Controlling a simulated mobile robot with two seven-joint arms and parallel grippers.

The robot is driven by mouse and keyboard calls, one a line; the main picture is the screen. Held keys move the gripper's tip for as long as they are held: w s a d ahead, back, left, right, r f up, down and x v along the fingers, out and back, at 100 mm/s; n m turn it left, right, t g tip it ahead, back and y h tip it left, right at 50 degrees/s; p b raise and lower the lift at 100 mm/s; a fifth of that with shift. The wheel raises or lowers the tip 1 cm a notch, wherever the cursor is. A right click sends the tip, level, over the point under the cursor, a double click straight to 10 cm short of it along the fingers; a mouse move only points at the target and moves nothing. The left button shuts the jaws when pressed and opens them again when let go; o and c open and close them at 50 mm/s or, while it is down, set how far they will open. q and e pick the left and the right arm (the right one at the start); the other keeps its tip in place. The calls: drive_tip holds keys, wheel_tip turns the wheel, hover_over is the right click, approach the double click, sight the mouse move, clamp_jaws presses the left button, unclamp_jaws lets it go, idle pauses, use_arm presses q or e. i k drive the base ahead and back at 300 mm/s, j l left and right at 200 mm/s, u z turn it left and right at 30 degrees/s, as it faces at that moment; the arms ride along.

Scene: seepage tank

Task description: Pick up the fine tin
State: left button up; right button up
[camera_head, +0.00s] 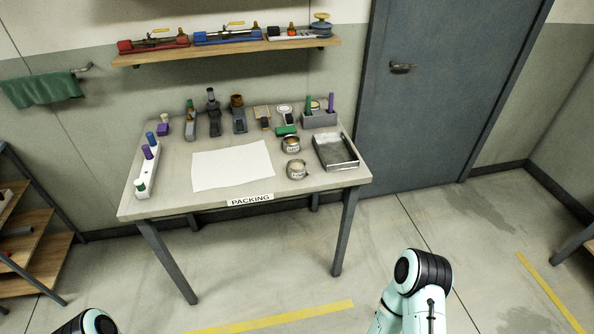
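Two small round tins stand on the packing table (190,196), right of the white sheet. The farther tin (291,144) has a pale label band with dark marks. The nearer tin (296,170) is open at the top, shows pale tan contents and also has a label. The labels are too small to read, so I cannot tell which is the fine tin. Neither of my grippers is in view. Only links of my arms show at the bottom edge, apart from the table.
A grey metal tray (336,152) lies right of the tins. A white sheet (232,165) lies left of them. A green block (286,130) and a grey holder (319,119) with pens stand behind. A wall shelf (225,48) hangs above. Floor before the table is clear.

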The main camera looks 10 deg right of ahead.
sight(296, 167)
drive_tip(key=i+l+u, duration=0.25)
drive_tip(key=l+u, duration=0.2)
drive_tip(key=l, duration=0.3)
drive_tip(key=i+l+u, duration=0.25)
drive_tip(key=l, duration=0.15)
drive_tip(key=k, duration=0.1)
